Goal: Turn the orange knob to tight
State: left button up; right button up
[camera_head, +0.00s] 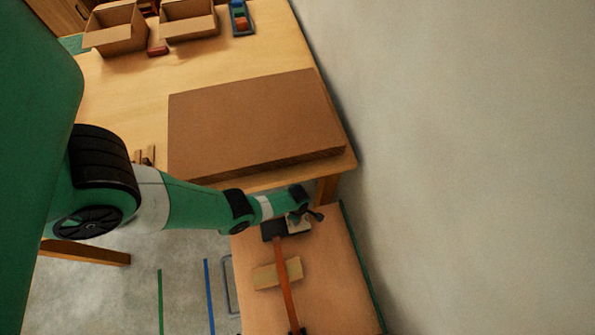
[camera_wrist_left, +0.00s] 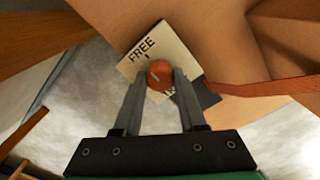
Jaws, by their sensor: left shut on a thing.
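The round orange knob (camera_wrist_left: 159,74) sits on a pale label plate (camera_wrist_left: 143,58) with the printed word FREE at its upper left. A second word at the lower right is mostly covered by the knob and a finger. My left gripper (camera_wrist_left: 160,82) is shut on the knob, one finger on each side. A pale line shows on the knob's face. In the head view, my left gripper (camera_head: 303,216) is over the pale plate (camera_head: 299,227) at the far end of the low wooden board. The knob cannot be made out there. My right gripper is not in view.
A reddish bar (camera_head: 286,285) runs along the low board (camera_head: 335,290), over a wooden block (camera_head: 265,277). A table with a large brown slab (camera_head: 250,120) and open cardboard boxes (camera_head: 115,30) stands beyond. A bare wall (camera_head: 460,150) is on the right.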

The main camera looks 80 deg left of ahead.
pick_arm(q)
grip_shut()
